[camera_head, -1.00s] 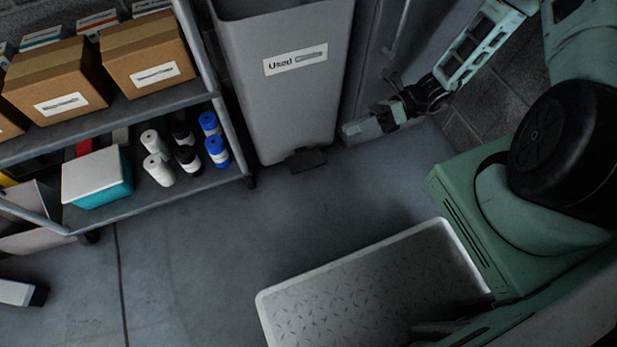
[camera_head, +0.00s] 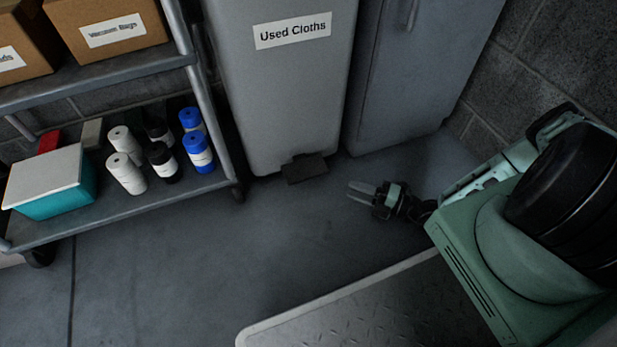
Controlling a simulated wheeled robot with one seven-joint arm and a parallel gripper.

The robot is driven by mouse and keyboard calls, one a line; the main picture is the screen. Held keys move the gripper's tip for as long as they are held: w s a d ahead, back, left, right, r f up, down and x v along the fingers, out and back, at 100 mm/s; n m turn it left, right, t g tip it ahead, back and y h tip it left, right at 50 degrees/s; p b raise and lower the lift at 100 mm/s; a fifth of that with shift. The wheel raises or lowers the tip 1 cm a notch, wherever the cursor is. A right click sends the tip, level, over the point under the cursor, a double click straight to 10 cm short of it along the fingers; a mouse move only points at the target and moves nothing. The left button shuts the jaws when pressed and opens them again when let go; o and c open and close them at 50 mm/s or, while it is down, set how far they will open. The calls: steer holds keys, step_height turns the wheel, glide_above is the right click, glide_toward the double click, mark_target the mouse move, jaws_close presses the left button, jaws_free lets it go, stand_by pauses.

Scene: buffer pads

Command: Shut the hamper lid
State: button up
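The hamper (camera_head: 285,95) is a tall grey bin labelled "Used Cloths", with a dark pedal (camera_head: 305,168) at its foot. Its top and lid are cut off by the upper edge of the view. My gripper (camera_head: 349,190) is low over the floor, to the right of the pedal and a little in front of it, pointing left. Its two pale fingers show a gap between them and hold nothing. It appears apart from the hamper.
A grey cabinet (camera_head: 405,85) stands right of the hamper, by a block wall (camera_head: 545,60). The floor (camera_head: 200,255) in front of the hamper is clear.

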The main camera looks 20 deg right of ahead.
mark_target(309, 173)
steer(key=b+x, duration=0.3)
steer(key=x, duration=0.4)
steer(key=b+x, duration=0.3)
steer(key=x, duration=0.4)
steer(key=shift+f, duration=0.2)
steer(key=shift+w+a+r, duration=0.15)
steer(key=shift+w+a, duration=0.2)
steer(key=shift+a, duration=0.05)
jaws_close()
steer(key=shift+d+b, duration=0.1)
steer(key=shift+b, duration=0.25)
